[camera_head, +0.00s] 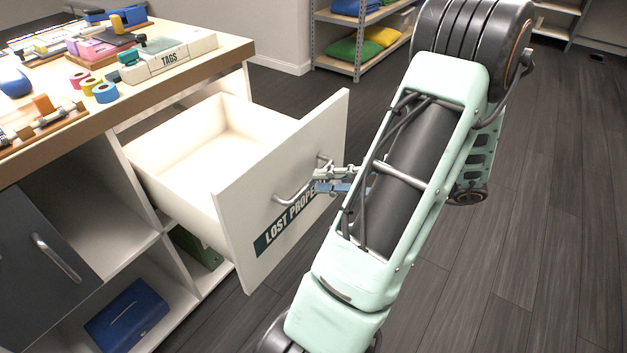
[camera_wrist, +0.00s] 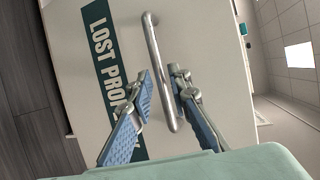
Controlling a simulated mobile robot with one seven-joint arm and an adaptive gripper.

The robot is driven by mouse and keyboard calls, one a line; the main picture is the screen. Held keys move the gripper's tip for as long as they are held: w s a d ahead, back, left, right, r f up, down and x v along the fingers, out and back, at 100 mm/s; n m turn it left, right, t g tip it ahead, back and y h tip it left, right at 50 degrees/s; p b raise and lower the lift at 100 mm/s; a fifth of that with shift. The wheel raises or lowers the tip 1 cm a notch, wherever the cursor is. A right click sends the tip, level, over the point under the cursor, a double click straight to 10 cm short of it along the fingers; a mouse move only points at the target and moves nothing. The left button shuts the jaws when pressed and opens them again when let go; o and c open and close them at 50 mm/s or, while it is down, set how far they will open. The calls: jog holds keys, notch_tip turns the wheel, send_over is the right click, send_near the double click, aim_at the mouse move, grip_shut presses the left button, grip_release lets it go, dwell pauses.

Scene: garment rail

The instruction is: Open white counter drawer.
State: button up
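The white counter drawer (camera_head: 285,190) stands pulled well out of the counter, its empty pale inside showing. Its front has a dark "LOST PROPERTY" label and a metal bar handle (camera_head: 293,190). In the wrist view the drawer front (camera_wrist: 205,50) fills the middle, with the handle (camera_wrist: 156,50) running between my two blue-padded fingers. My gripper (camera_head: 319,181) is at the handle's right part in the head view. In the wrist view my gripper (camera_wrist: 160,75) has its fingertips apart, one on each side of the bar. Whether either finger touches the bar is hard to tell.
The wooden counter top (camera_head: 200,60) holds a TAGS box (camera_head: 170,58), tape rolls and other small items. A grey cabinet door (camera_head: 50,255) and a blue box (camera_head: 127,315) are below. Shelving (camera_head: 360,45) stands behind. Dark floor at the right is clear.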

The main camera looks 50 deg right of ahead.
jog(key=v, duration=0.8)
jog(key=shift+s, duration=0.15)
jog(key=shift+d, duration=0.1)
